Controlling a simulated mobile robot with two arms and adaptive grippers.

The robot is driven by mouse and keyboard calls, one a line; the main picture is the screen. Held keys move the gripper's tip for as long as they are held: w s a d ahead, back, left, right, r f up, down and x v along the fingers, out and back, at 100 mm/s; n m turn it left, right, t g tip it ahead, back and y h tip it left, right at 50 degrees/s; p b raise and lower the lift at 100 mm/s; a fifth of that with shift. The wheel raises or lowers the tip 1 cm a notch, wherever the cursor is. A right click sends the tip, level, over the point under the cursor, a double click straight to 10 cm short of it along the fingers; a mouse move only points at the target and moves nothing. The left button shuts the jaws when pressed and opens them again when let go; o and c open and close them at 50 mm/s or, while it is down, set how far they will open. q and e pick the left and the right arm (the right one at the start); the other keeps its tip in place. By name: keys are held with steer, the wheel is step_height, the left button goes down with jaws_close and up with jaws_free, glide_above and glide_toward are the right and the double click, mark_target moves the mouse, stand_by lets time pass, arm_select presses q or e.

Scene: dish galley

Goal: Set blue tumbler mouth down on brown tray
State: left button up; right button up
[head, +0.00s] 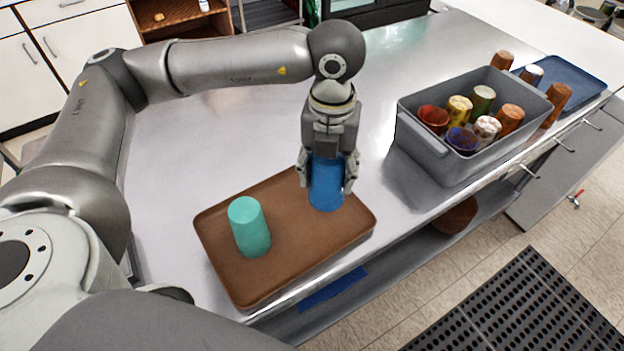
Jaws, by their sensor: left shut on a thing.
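The blue tumbler (326,187) is between the fingers of my left gripper (327,188), which is shut on it and points down from above. The tumbler is upright over the right part of the brown tray (285,274). Its lower end is at or just above the tray surface; I cannot tell if it touches. Its upper end is hidden by the gripper, and I cannot clearly see which end is the mouth. A teal tumbler (249,228) stands on the tray's left part, closed end up. My right gripper is not in view.
A grey bin (441,160) with several coloured tumblers stands to the right. Behind it are a blue tray (568,80) and some brown tumblers (557,103). The steel counter (220,135) is clear behind the brown tray. A brown bowl (455,217) sits on the shelf below.

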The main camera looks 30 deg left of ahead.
mark_target(313, 188)
arm_select(q)
steer(key=a+f, duration=0.3)
steer(key=shift+w+f+p, duration=0.1)
steer(key=shift+p, duration=0.2)
step_height(313, 188, down, 3)
steer(key=shift+a+f+p, duration=0.1)
steer(key=shift+p, duration=0.6)
steer(key=shift+f, duration=0.2)
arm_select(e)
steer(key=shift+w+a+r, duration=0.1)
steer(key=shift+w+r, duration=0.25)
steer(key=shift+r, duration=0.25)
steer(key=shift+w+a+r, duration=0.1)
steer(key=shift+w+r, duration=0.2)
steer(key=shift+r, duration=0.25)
arm_select(q)
steer(key=shift+f+b, duration=0.2)
steer(key=shift+b, duration=0.1)
steer(key=o, duration=1)
steer(key=shift+r, duration=0.1)
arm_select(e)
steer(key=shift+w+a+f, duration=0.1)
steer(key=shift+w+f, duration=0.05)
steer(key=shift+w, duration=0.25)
